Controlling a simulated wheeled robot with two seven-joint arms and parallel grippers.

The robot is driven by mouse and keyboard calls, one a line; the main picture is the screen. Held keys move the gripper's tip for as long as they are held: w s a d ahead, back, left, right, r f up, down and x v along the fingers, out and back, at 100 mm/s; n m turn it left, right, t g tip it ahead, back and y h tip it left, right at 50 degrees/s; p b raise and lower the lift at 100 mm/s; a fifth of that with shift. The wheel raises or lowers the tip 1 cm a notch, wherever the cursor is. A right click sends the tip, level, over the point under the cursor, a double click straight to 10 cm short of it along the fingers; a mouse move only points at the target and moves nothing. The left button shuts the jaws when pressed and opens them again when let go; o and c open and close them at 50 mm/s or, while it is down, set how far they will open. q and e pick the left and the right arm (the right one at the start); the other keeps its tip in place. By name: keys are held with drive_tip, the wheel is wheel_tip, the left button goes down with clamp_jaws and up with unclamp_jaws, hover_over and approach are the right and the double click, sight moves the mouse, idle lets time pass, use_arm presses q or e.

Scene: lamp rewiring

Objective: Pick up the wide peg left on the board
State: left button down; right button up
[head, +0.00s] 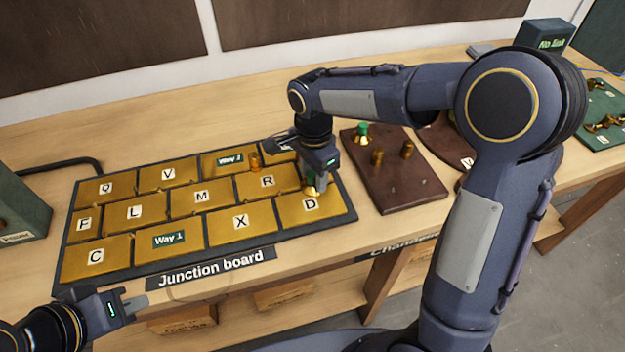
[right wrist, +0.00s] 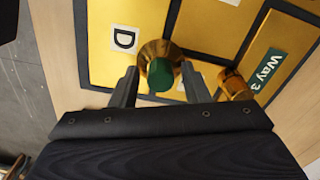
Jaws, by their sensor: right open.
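The junction board (head: 160,283) lies on the bench with gold lettered plates. A wide brass peg with a green top (head: 312,190) stands by the plate marked D. It also shows in the right wrist view (right wrist: 160,72), between the fingertips of my right gripper (right wrist: 160,85). My right gripper (head: 313,180) is open around the peg, one finger on each side, and I cannot tell if they touch it. A narrower copper peg (head: 254,161) stands near R; a copper peg (right wrist: 235,85) shows beside Way 3. My left gripper (head: 135,297) is open and empty at the front left.
A brown board (head: 400,190) right of the junction board holds a green-topped peg (head: 362,133) and two copper pegs (head: 407,149). A green mat (head: 607,103) with brass pieces lies far right. A dark green box (head: 18,215) stands at left. My right arm hides part of the bench.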

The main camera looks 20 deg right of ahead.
clamp_jaws()
drive_tip(key=shift+s, duration=0.1)
idle(0.3)
